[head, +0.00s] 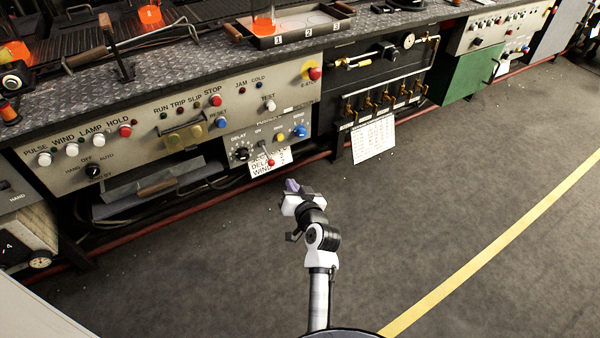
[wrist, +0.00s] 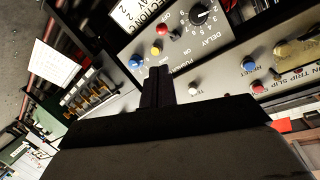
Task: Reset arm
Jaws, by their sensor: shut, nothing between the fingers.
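My arm rises from the bottom middle of the head view. My gripper (head: 291,186) is at its end, over the floor in front of the control panels. In the wrist view my gripper (wrist: 159,72) points at the delay panel, with its two dark fingers together and nothing seen between them. The delay panel (head: 258,146) carries a black knob, a red-tipped lever and yellow and blue buttons. My gripper appears apart from it. The panel also shows upside down in the wrist view (wrist: 185,58).
A long bench (head: 190,52) with a patterned metal top runs along the back. It holds a numbered tray (head: 290,38) and orange pieces. A white sheet (head: 373,138) hangs below a valve row. The grey floor (head: 440,200) is clear, with a yellow line (head: 490,246) at right.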

